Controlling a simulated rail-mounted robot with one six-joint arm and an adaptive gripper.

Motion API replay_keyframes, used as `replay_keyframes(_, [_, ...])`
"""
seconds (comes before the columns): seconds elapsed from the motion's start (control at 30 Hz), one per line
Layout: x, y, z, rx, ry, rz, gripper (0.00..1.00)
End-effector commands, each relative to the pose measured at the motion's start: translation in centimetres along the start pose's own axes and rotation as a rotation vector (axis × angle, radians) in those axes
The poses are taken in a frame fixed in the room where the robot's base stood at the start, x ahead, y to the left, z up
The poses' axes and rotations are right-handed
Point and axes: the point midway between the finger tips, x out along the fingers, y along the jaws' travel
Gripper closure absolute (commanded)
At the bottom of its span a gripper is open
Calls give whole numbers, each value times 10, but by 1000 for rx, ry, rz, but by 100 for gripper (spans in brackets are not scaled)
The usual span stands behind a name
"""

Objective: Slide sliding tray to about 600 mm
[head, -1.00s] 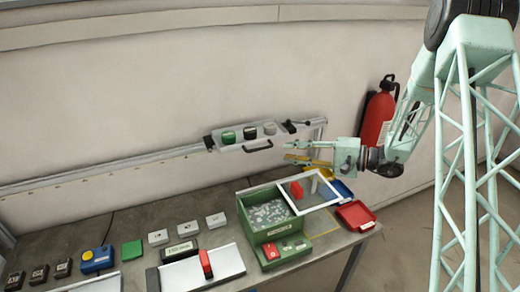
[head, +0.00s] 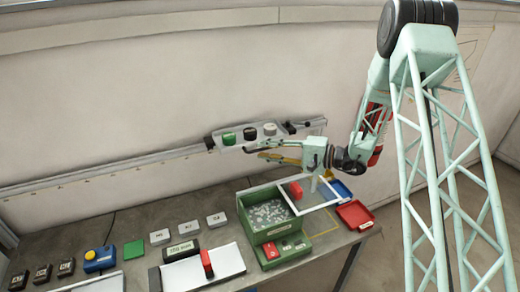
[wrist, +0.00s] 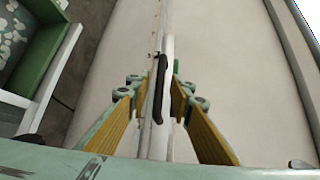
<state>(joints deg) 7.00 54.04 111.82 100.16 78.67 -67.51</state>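The sliding tray (head: 238,143) sits on a long wall rail (head: 110,175), near the rail's right end in the head view. It carries a green, a black and a grey round item. Its black handle (wrist: 161,88) shows in the wrist view between my gripper's two yellow-padded fingers, with gaps on both sides. In the head view my gripper (head: 254,151) is at the tray's front, coming from the right, and largely covers the handle. My gripper is open and holds nothing. I cannot read a scale value on the rail.
Below the rail is a bench with a green box (head: 265,217) of pale pieces, a white-framed panel (head: 320,203) and a red tray (head: 355,214). Several small boxes stand to the left. A red extinguisher (head: 376,156) is behind my arm. The wall along the rail's left is clear.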

Motion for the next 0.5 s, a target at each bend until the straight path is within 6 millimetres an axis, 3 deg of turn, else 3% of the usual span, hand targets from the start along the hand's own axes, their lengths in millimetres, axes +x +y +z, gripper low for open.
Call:
replay_keyframes(0.2, [16, -1, 0, 0, -1, 0, 80])
replay_keyframes(0.5, [22, 0, 0, 0, 0, 0, 80])
